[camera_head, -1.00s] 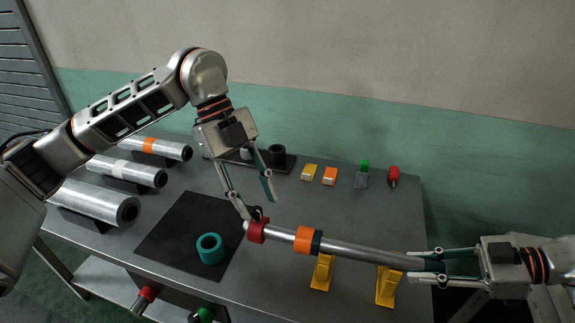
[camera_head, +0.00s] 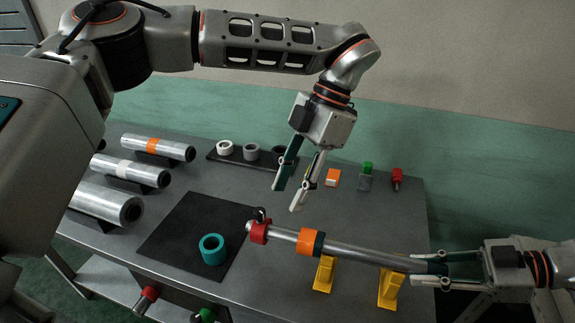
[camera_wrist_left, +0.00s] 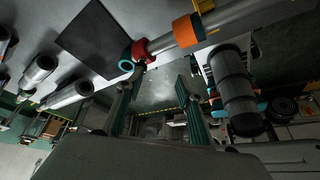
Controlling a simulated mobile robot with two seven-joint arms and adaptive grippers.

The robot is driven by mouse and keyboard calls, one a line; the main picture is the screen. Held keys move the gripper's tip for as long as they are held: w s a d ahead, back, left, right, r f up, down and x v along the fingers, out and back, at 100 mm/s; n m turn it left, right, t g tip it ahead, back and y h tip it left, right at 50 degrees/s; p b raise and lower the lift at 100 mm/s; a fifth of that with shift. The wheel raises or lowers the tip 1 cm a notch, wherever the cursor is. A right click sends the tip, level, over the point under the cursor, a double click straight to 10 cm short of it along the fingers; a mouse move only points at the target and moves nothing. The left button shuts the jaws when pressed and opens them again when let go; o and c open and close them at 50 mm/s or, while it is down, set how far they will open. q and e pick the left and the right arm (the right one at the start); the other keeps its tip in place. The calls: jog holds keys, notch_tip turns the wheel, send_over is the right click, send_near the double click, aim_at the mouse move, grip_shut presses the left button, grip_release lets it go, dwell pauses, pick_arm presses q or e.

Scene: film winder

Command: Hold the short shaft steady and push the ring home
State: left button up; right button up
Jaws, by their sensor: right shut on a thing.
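The steel short shaft (camera_head: 350,252) is held at its right end by my right gripper (camera_head: 414,269), which is shut on it. A red collar (camera_head: 259,232) with a small black knob sits near the shaft's left end. An orange ring (camera_head: 307,241) with a teal band beside it is around the shaft's middle, apart from the collar. My left gripper (camera_head: 285,198) is open and empty, above and behind the shaft between collar and ring. The left wrist view also shows the shaft (camera_wrist_left: 233,15), collar (camera_wrist_left: 140,50) and orange ring (camera_wrist_left: 184,31) beyond the open fingers.
Yellow supports (camera_head: 323,275) (camera_head: 388,291) stand below the shaft. A loose teal ring (camera_head: 212,250) stands on the black mat (camera_head: 185,228). Silver rollers (camera_head: 106,203) lie at left. A dark tray (camera_head: 235,161) of rings and small coloured items (camera_head: 365,177) are at the back.

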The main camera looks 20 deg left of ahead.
aim_at(261, 211)
pick_arm(q)
jog(key=a+f+m, duration=0.1)
jog(key=a+f, duration=0.1)
jog(key=s+a+f+m+y, duration=0.1)
jog(key=a+f, duration=0.3)
jog(key=f, duration=0.1)
jog(key=shift+s+a+f+m+y, duration=0.15)
jog(key=shift+s+m+y, duration=0.1)
jog(key=shift+m+y, duration=0.15)
dwell(0.4)
grip_shut()
jog(key=c, duration=0.7)
grip_release()
jog(key=shift+c, duration=0.2)
grip_shut()
jog(key=shift+d, duration=0.7)
jog(key=shift+d, duration=0.35)
